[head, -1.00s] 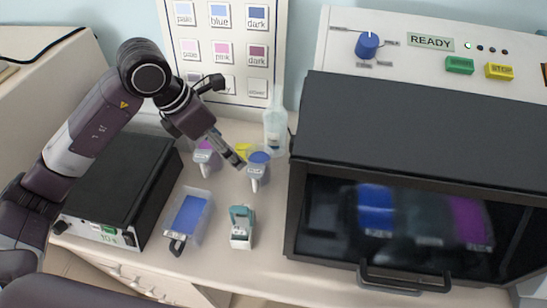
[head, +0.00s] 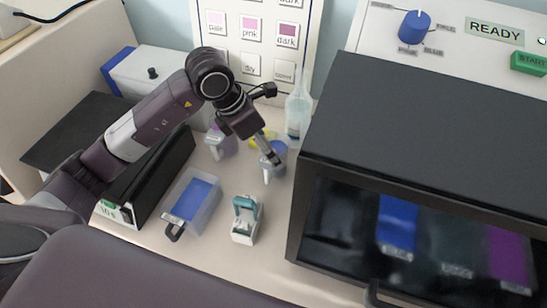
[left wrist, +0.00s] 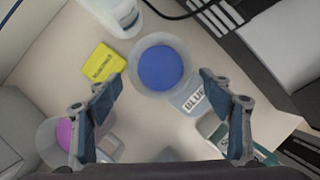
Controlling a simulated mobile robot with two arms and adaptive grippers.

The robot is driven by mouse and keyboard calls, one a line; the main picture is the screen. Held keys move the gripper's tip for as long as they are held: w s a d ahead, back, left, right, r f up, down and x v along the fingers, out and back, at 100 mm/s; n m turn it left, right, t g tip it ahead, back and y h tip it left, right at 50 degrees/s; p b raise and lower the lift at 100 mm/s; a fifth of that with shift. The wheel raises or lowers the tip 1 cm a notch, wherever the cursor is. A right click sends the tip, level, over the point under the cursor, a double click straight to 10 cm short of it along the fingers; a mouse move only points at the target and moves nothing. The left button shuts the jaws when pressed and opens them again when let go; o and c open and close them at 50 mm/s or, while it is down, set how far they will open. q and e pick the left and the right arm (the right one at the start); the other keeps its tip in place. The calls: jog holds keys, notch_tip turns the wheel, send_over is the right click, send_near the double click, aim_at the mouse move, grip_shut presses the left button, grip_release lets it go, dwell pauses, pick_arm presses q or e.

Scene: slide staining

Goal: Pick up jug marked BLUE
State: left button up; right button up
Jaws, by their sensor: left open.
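The jug marked BLUE (left wrist: 160,67) is a translucent cup with blue liquid and a label on its handle side, seen near the top middle of the left wrist view. In the head view the jug (head: 280,149) stands on the bench, partly hidden by my gripper. My left gripper (left wrist: 160,100) is open, its fingers on either side of the view with the jug beyond and between them, not touching it. In the head view the left gripper (head: 272,156) is just above the jug. My right gripper is not in view.
A jug with purple liquid (left wrist: 66,132) stands to the left, with a yellow labelled block (left wrist: 103,63) near it. A clear bottle (head: 298,112) is behind. A tray with blue liquid (head: 190,200), a teal-topped holder (head: 246,220) and a black cabinet (head: 420,120) stand around.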

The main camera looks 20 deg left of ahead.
pick_arm(q)
jog(key=x, duration=0.3)
jog(key=shift+d+f+p, duration=0.2)
jog(key=shift+p, duration=0.2)
jog(key=c, duration=1.6)
